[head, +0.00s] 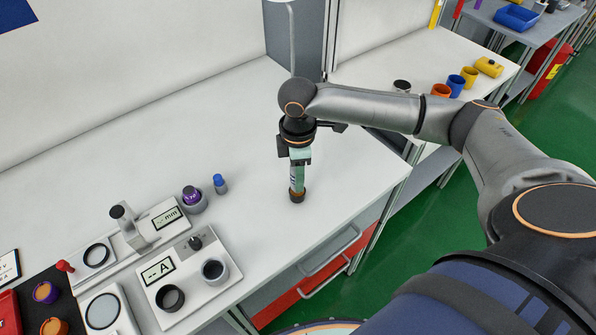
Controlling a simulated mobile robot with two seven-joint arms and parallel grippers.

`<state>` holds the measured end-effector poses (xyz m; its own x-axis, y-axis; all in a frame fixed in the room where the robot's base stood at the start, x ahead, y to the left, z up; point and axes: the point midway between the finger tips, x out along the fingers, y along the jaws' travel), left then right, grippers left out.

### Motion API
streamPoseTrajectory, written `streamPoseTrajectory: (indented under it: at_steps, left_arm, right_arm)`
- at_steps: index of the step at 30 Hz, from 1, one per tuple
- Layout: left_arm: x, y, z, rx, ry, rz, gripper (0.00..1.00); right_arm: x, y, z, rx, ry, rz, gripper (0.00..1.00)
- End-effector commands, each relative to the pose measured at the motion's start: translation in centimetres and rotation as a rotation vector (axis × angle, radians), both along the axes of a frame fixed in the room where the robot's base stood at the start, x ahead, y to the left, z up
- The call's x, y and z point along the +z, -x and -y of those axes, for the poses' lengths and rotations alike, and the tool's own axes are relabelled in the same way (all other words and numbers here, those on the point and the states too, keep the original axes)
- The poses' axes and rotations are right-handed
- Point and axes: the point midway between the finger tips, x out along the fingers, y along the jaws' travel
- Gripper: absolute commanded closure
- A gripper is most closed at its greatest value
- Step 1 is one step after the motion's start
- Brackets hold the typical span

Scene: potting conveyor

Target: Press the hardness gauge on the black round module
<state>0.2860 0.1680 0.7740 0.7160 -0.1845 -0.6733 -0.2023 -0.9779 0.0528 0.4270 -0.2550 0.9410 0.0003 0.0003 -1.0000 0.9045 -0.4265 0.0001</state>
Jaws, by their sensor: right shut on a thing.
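My right gripper (297,150) points down over the white bench, shut on an upright green hand tool, the hardness gauge (299,172). A short dark brown-black round piece (296,196) is at the gauge's lower end, close to or on the bench top. I cannot tell whether it is the gauge's foot or a separate module under it. A grey plate with an "A" display (158,270) lies at lower left; its display shows dashes. It carries a black ring (170,298) and a dark-topped round holder (214,270). My left gripper is out of view.
A measuring stand with an "mm" display (167,218), a purple-topped piece (192,196) and a blue-capped bottle (220,184) stand left of the gauge. Orange (441,91), blue and yellow cups stand at right. The bench behind the gauge is clear.

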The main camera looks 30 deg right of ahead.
Motion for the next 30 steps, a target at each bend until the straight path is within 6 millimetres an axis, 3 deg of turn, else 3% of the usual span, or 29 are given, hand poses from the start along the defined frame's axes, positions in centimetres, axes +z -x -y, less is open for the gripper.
streamPoseTrajectory:
  at_steps: [30]
  left_arm:
    - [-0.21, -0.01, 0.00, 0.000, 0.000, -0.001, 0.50]
  right_arm:
    - [-0.93, 0.03, -0.03, 0.000, 0.000, -0.001, 1.00]
